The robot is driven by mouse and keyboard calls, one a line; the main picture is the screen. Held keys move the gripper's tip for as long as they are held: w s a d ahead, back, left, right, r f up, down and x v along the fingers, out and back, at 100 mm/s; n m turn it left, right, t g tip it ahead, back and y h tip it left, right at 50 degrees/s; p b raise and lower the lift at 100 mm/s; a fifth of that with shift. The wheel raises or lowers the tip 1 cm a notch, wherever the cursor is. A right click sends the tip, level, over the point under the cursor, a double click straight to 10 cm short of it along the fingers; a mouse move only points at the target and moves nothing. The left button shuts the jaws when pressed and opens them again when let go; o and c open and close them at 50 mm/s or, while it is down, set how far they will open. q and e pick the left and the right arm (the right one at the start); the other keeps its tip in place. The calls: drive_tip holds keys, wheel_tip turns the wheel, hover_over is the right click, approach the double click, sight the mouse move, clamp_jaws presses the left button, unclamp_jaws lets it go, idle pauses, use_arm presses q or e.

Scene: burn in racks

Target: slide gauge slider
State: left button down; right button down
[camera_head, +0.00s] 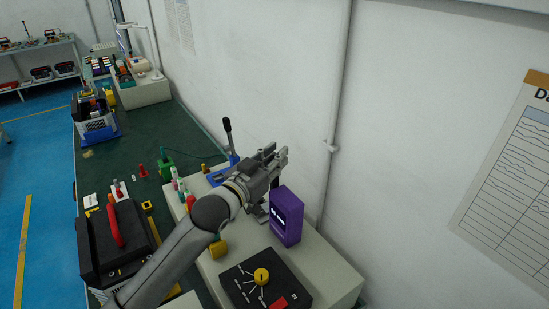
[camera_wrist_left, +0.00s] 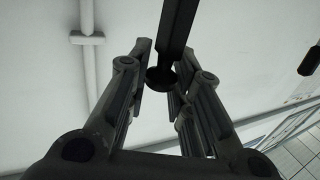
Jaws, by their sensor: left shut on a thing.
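My left gripper (camera_head: 277,158) is over the light bench block beside the wall, left of and above a purple box. In the left wrist view its fingers (camera_wrist_left: 163,62) are closed around a dark slider piece (camera_wrist_left: 160,78), which has a rounded end and joins a dark bar (camera_wrist_left: 178,25) running to the top edge. In the head view the gripper hides this piece and most of the gauge. A grey part (camera_head: 260,213) shows just under the gripper; I cannot tell whether it belongs to the gauge. My right gripper is not in view.
The purple box (camera_head: 286,216) stands close to the gripper. A blue stand with a black-handled lever (camera_head: 228,137) is behind it. A black box with a yellow knob (camera_head: 262,276) is in front. The wall (camera_head: 310,100) is close on the right.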

use_arm(q)
drive_tip(key=c, duration=1.3)
unclamp_jaws()
drive_tip(key=v, duration=1.2)
